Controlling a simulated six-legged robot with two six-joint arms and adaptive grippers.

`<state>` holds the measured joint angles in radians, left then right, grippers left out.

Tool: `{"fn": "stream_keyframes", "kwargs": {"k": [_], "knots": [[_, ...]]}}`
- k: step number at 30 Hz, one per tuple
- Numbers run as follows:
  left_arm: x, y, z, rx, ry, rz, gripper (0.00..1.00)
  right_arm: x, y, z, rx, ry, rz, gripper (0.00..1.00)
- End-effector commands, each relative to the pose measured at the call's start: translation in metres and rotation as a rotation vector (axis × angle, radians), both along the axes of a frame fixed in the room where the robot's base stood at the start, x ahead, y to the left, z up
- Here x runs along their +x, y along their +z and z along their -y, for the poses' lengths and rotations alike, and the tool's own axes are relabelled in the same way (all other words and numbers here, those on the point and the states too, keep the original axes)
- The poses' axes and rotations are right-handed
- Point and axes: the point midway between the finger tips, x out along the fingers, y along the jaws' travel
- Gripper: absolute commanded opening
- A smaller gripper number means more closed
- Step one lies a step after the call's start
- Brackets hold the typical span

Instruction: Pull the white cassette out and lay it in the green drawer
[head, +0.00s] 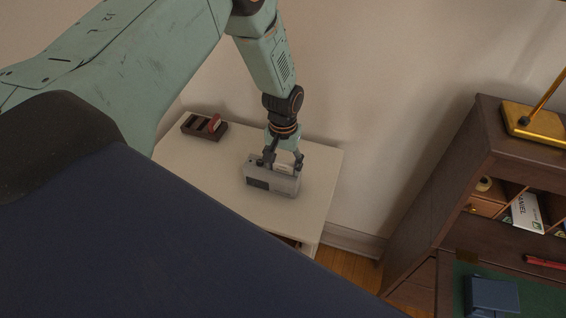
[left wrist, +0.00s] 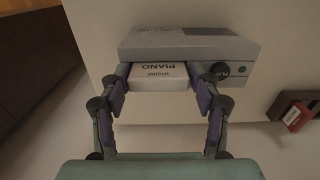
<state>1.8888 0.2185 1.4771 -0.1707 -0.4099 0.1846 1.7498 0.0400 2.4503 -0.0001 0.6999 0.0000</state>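The white cassette (left wrist: 160,77), marked PIANO, sits partly inside the grey player (head: 258,180); the player also shows in the left wrist view (left wrist: 180,42). The cassette's near end sticks out. My left gripper (head: 283,164) reaches down at the player, and its fingertips press in on the two sides of the cassette's near end in the left wrist view (left wrist: 160,72). A green-lined surface (head: 535,298) shows at the lower right of the head view; I cannot tell whether it is the green drawer. My right gripper is out of view.
The player stands on a cream cabinet top (head: 220,178). A dark rack (head: 196,125) with a red item (head: 214,123) stands at its back left. At the right, a dark wooden desk (head: 425,205) holds a brass lamp base (head: 535,122), a blue box (head: 492,296) and a red pen (head: 545,262).

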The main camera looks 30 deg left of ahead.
Motion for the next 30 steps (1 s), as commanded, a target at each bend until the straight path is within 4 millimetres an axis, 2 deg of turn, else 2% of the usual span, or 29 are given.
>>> {"fn": "stream_keyframes", "kwargs": {"k": [2, 12, 30], "knots": [[0.000, 0.000, 0.000, 0.000, 0.000, 0.000, 0.54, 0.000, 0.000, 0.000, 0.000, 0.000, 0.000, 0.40], [0.000, 0.000, 0.000, 0.000, 0.000, 0.000, 0.25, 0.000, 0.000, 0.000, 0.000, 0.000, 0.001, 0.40], [0.000, 0.011, 0.000, 0.000, 0.000, 0.000, 0.25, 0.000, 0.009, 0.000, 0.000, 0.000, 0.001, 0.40]]}}
